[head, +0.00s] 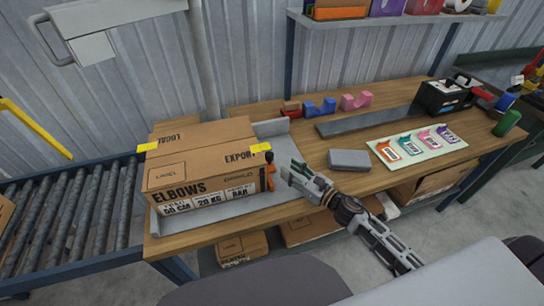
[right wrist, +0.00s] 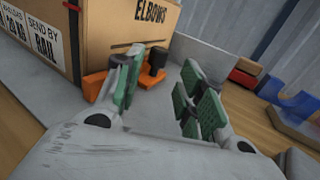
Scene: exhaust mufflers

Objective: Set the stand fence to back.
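A grey metal stand (head: 272,129) with a raised rim sits on the wooden bench under a large cardboard box (head: 200,165) marked ELBOWS. An orange piece (head: 270,183) with a dark knob stands at the box's right side; it seems to be the stand's fence or its handle. The orange piece (right wrist: 95,84) and black knob (right wrist: 157,58) also show in the right wrist view, close to the box. My right gripper (head: 292,172) is open and empty just right of them. Its green-padded fingers (right wrist: 160,90) are spread, the left one partly hiding the orange piece. My left gripper is out of view.
A roller conveyor (head: 70,215) lies left of the bench. A grey block (head: 349,159), a card with several coloured labels (head: 418,146), tape dispensers (head: 320,108) and a black device (head: 450,95) occupy the bench to the right. Boxes stand on the shelf below.

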